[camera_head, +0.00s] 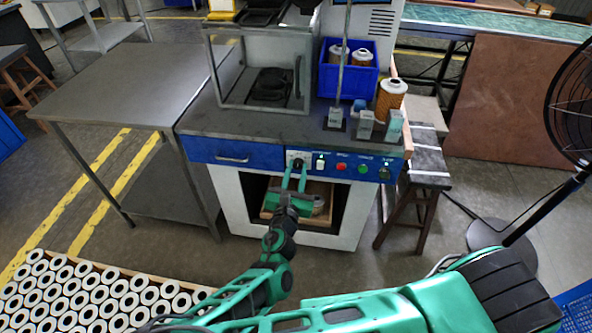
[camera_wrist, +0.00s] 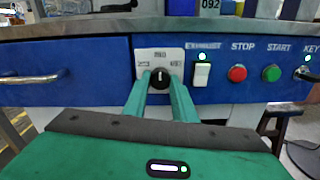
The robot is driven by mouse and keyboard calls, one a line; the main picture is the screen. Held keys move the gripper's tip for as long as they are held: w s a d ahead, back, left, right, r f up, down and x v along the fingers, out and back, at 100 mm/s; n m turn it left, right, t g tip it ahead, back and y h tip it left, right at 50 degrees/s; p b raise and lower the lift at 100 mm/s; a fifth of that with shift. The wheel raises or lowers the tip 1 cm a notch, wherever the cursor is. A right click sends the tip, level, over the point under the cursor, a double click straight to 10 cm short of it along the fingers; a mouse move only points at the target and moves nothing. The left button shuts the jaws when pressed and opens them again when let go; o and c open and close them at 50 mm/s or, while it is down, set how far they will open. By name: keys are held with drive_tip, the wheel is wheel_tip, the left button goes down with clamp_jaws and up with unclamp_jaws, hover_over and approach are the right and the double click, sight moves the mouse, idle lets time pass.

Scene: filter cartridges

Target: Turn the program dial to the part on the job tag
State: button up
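The program dial (camera_wrist: 160,80) is a round black knob on a white plate (camera_wrist: 158,56) on the blue front panel. Its white mark points up, towards the middle label. Three small labels stand left, above and right of it; I cannot read them surely. My gripper (camera_wrist: 161,84) has its two green fingers on either side of the dial, close to its sides. I cannot tell whether they touch it. In the head view, my gripper (camera_head: 295,170) reaches the same plate from below. A dark tag reading "092" (camera_wrist: 210,4) shows at the top edge of the wrist view, partly cut off.
Right of the dial are a white exhaust switch (camera_wrist: 201,74), a red stop button (camera_wrist: 237,73), a green start button (camera_wrist: 271,73) and a key switch (camera_wrist: 308,76). A drawer handle (camera_head: 233,159) is at left. A blue bin (camera_head: 347,82) holds filter cartridges above.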

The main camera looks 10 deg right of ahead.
drive_tip(key=shift+m, duration=0.4)
drive_tip(key=m, duration=1.1)
idle(0.7)
drive_tip(key=o, duration=1)
drive_tip(key=shift+o, duration=0.2)
drive_tip(key=shift+s, duration=0.1)
drive_tip(key=v, duration=1)
drive_tip(key=shift+s, duration=0.25)
